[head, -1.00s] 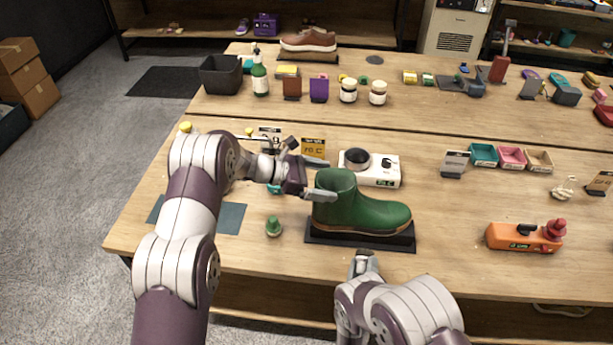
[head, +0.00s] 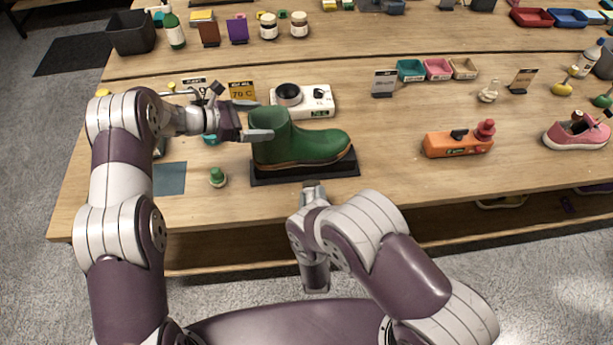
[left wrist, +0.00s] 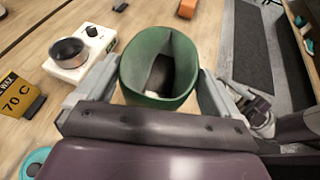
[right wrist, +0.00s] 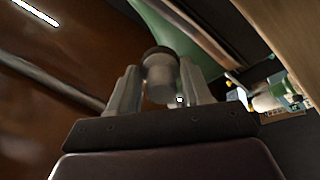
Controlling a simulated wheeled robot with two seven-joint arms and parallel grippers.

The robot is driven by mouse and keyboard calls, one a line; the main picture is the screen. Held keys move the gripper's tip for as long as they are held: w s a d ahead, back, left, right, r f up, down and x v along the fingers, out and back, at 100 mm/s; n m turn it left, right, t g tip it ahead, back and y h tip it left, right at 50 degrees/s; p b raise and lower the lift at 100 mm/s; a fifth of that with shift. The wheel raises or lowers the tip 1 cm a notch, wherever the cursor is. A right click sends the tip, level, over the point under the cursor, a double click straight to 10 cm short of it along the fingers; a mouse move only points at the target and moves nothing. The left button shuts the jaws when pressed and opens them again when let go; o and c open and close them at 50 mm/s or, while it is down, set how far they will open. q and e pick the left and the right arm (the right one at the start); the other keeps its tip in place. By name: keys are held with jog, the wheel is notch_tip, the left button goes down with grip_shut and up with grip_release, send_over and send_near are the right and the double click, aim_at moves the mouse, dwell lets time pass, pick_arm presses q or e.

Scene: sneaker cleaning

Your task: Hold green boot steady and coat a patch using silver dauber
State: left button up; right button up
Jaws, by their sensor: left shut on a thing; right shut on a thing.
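The green boot (head: 300,145) stands upright on a black stand (head: 335,172), toe to the right. My left gripper (head: 262,121) is shut on its shaft; in the left wrist view the fingers lie on either side of the boot's open top (left wrist: 160,65). My right gripper (head: 313,192) is low at the front of the stand. In the right wrist view it is shut on the silver dauber (right wrist: 161,80), a grey cylinder with a dark tip. The green boot (right wrist: 185,25) shows behind that tip; I cannot tell whether they touch.
A white warmer (head: 318,103) with a dark pot is behind the boot. An orange device (head: 455,144) and a pink sneaker (head: 577,133) are right. The table between boot and orange device is clear.

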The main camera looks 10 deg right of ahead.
jog(key=w+a, duration=0.1)
jog(key=a, duration=0.1)
jog(key=w+a, duration=0.3)
jog(key=a, duration=0.1)
jog(key=shift+w, duration=0.35)
jog(key=shift+w, duration=1.2)
dwell(0.4)
jog(key=shift+d, duration=1.95)
jog(key=shift+a, duration=2.05)
jog(key=shift+d, duration=2.05)
